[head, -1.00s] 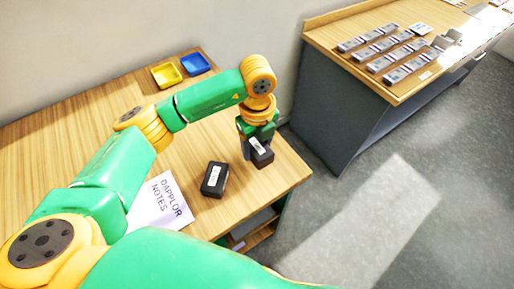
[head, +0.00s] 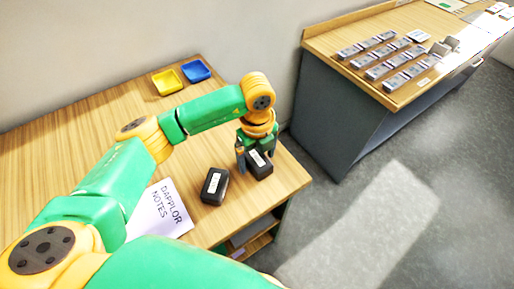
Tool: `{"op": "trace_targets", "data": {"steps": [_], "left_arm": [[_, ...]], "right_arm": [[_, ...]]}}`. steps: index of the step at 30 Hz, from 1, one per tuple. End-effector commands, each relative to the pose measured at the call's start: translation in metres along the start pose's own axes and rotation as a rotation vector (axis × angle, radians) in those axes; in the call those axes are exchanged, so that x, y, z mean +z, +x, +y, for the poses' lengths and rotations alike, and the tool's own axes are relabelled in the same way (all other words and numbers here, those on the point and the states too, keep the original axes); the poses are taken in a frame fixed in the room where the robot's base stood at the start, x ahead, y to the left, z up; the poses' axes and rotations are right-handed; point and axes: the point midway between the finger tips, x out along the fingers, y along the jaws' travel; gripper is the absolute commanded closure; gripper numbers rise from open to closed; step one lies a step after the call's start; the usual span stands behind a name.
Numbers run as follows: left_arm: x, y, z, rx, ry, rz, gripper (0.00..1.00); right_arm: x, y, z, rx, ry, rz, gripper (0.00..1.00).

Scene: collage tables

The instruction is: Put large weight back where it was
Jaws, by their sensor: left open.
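Two black blocks with white labels are on the near wooden table. One black block (head: 214,187) lies alone in front of my left gripper. The other black block (head: 260,164) is at my left gripper (head: 254,158), near the table's right end. The gripper is open, with its fingers close to that block's far part; I cannot tell if they touch it. The label print is too small to read, so I cannot tell which block is the large weight. My right gripper is not in view.
A second table (head: 335,43) at the right holds several grey blocks in rows. Floor separates the tables.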

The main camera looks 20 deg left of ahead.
Motion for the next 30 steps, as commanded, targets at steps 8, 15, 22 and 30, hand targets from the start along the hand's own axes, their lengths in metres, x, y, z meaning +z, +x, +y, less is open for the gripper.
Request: {"op": "trace_targets", "data": {"steps": [8, 15, 22, 30], "left_arm": [[0.001, -0.067, -0.001, -0.006, 0.001, -0.004, 0.08], [0.000, -0.112, 0.000, -0.002, 0.001, -0.003, 0.08], [0.000, -0.115, 0.000, 0.000, 0.001, 0.000, 0.08], [0.000, -0.117, 0.000, -0.001, 0.001, 0.000, 0.08]], "right_arm": [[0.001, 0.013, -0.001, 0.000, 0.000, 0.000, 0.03], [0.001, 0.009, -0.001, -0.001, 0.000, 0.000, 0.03], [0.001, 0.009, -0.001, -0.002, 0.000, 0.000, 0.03], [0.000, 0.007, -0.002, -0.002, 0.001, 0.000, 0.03]]}}
